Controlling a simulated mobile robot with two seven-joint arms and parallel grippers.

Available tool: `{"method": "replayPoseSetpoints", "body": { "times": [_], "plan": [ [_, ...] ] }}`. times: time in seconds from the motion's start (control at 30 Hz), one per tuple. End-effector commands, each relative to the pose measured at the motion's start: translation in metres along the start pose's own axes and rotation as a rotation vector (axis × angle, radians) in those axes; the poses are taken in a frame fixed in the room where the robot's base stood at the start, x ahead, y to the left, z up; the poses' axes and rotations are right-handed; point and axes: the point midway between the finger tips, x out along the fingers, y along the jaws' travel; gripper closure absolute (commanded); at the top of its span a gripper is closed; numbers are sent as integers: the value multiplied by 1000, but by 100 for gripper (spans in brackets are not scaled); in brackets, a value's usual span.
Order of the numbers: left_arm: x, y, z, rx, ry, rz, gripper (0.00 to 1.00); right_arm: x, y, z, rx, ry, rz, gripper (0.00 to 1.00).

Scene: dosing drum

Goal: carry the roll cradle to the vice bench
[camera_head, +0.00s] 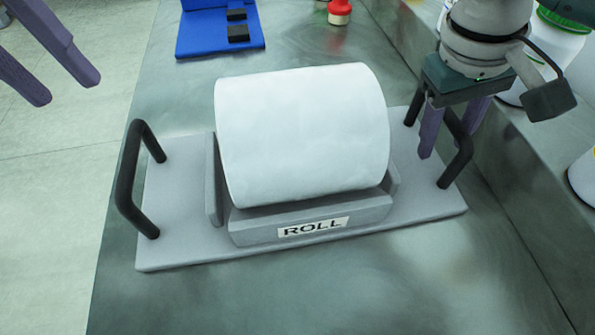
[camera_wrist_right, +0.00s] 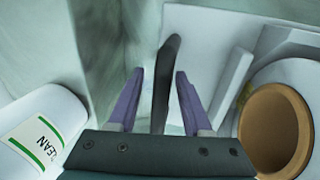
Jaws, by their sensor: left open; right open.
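The roll cradle (camera_head: 180,210) is a flat grey plate with a raised holder labelled ROLL, sitting on a metal bench top. A big white roll (camera_head: 300,130) lies in it; its brown core shows in the right wrist view (camera_wrist_right: 273,130). A black handle (camera_head: 124,180) stands at the left end, another (camera_head: 460,155) at the right end. My right gripper (camera_head: 447,138) is open over the right handle; in the right wrist view that handle (camera_wrist_right: 164,85) lies between the two purple fingers. My left gripper (camera_head: 72,90) is open and empty at upper left, apart from the left handle.
A blue stand with black blocks (camera_head: 205,35) and a red-topped item (camera_head: 339,10) are behind the cradle. A raised ledge with white containers (camera_head: 585,178) runs along the right. A bottle labelled CLEAN (camera_wrist_right: 40,135) is near my right gripper. Bench in front is clear.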

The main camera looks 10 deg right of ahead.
Motion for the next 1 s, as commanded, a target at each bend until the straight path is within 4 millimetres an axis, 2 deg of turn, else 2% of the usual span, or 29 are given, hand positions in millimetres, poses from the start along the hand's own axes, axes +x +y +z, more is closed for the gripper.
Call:
{"method": "replayPoseSetpoints", "body": {
  "times": [0.17, 0.5, 0.6, 0.8, 1.0],
  "plan": [
    [-6, 0, 0, 1, 1, 1, 51, -13, 0, -1, 0, 3, -1, 50],
    [-6, 0, 0, 1, 0, 1, 51, -90, 0, -2, -1, 7, -2, 50],
    [-6, 0, 0, 1, 0, 1, 51, -106, 1, -2, -2, 9, 3, 50],
    [-6, 0, 0, 0, 0, 1, 51, -119, 0, -1, -1, 4, 2, 50],
    [-6, 0, 0, 1, 0, 1, 51, -120, 0, 0, 1, 0, 0, 50]
  ]
}}
